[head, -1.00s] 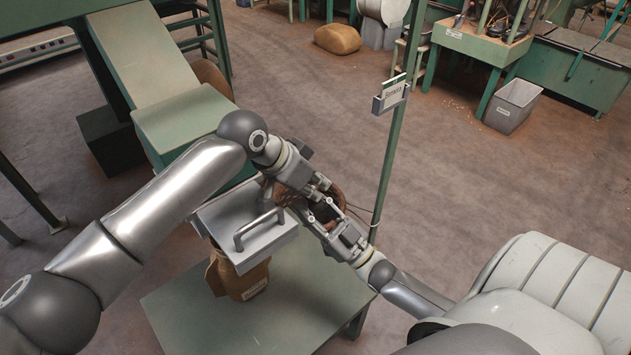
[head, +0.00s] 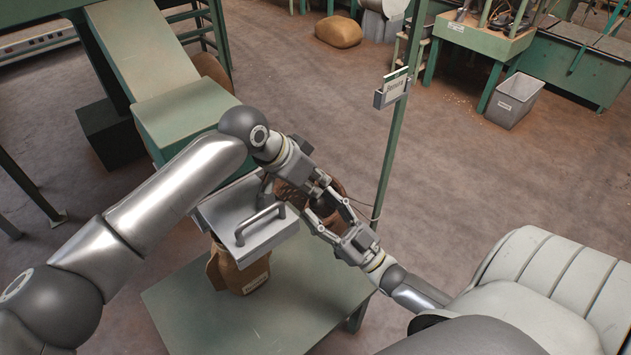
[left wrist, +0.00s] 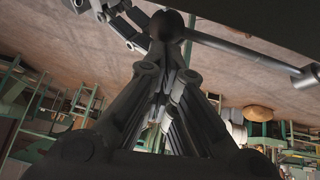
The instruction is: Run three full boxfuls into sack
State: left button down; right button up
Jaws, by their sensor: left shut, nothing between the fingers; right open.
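A grey metal box (head: 215,213) with a bar handle (head: 260,224) sits over a brown paper sack (head: 240,272), which stands on the green table with a label on its front. Behind the box is a green hopper with a sloping chute (head: 185,115). My left gripper (head: 322,184) is at the right of the box, above the table. In the left wrist view its fingers (left wrist: 165,50) are closed together, with a dark round knob on a rod (left wrist: 240,48) by their tips. My right gripper (head: 325,212) is open close below the left one. The sack's mouth and box's inside are hidden.
The green table (head: 270,315) is bare in front of the sack. A grey bin (head: 513,100) stands far right.

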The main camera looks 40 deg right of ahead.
jog(key=v, duration=0.8)
jog(key=s+d+f+n+g+h, duration=0.1)
jog(key=s+d+f+n+g, duration=0.3)
jog(key=f, duration=0.8)
jog(key=s+f+n+g+h, duration=0.1)
jog(key=s+f+g+h, duration=0.15)
jog(key=f+g, duration=0.65)
jog(key=s+d+f+n+g+h, duration=0.1)
jog(key=s+d+f+n, duration=0.15)
jog(key=f, duration=1.25)
pick_arm(q)
jog(key=shift+r, duration=0.1)
jog(key=shift+a+r, duration=0.15)
jog(key=shift+r, duration=0.1)
jog(key=v, duration=1.1)
jog(key=shift+a, duration=0.2)
pick_arm(e)
jog(key=s+a+f+m+g+h, duration=0.1)
jog(key=s+a+f+m+g, duration=0.3)
jog(key=s+a, duration=0.4)
jog(key=s+a+f+m+g+h, duration=0.1)
jog(key=s+a+f+m+g, duration=0.2)
jog(key=s, duration=0.9)
jog(key=a+f+m, duration=0.3)
jog(key=a+f, duration=0.1)
jog(key=f, duration=0.1)
jog(key=shift+a+f+g, duration=0.25)
jog(key=shift+a+g, duration=0.1)
jog(key=shift+g, duration=0.05)
